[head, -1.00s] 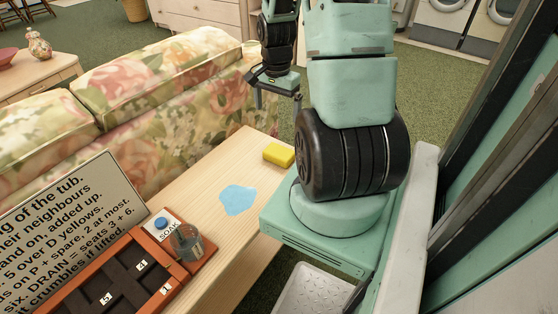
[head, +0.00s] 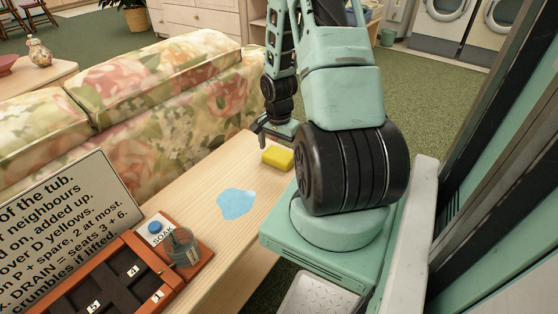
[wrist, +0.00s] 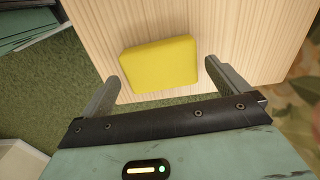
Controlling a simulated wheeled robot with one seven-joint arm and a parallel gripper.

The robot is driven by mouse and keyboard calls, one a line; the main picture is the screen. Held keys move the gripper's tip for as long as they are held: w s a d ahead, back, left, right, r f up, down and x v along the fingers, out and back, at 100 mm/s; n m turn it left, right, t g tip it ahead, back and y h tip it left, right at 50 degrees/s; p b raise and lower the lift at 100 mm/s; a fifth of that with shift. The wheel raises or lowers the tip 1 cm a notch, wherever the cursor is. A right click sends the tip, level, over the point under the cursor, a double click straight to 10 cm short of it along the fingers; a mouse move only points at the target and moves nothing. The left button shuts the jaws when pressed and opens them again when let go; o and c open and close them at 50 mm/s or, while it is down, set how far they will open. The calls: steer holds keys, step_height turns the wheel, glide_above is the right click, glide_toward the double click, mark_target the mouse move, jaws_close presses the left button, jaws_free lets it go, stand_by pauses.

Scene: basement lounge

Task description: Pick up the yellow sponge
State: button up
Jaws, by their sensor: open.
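The yellow sponge (head: 277,157) lies flat on the wooden table (head: 216,184), close to its far right end. It also shows in the wrist view (wrist: 160,66), lying ahead of the jaws and roughly centred between them. My gripper (head: 266,140) is just behind and above the sponge in the head view. In the wrist view my gripper (wrist: 163,84) is open and empty, with one finger to each side of the sponge's near part. I cannot tell how high the fingertips are above the table.
A blue puddle-like patch (head: 236,204) lies on the table left of the sponge. An orange tray (head: 128,282) with a SOAK button (head: 154,227), a glass jar (head: 184,247) and a text sign (head: 62,236) stand at the near left. A floral sofa (head: 150,95) runs along the table's far side.

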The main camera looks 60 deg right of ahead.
mark_target(279, 154)
step_height(279, 154, down, 3)
steer(key=shift+r, duration=0.1)
steer(key=c, duration=0.8)
step_height(279, 154, up, 10)
steer(key=shift+p, duration=1.25)
steer(key=shift+o, duration=0.9)
steer(key=shift+c, duration=0.5)
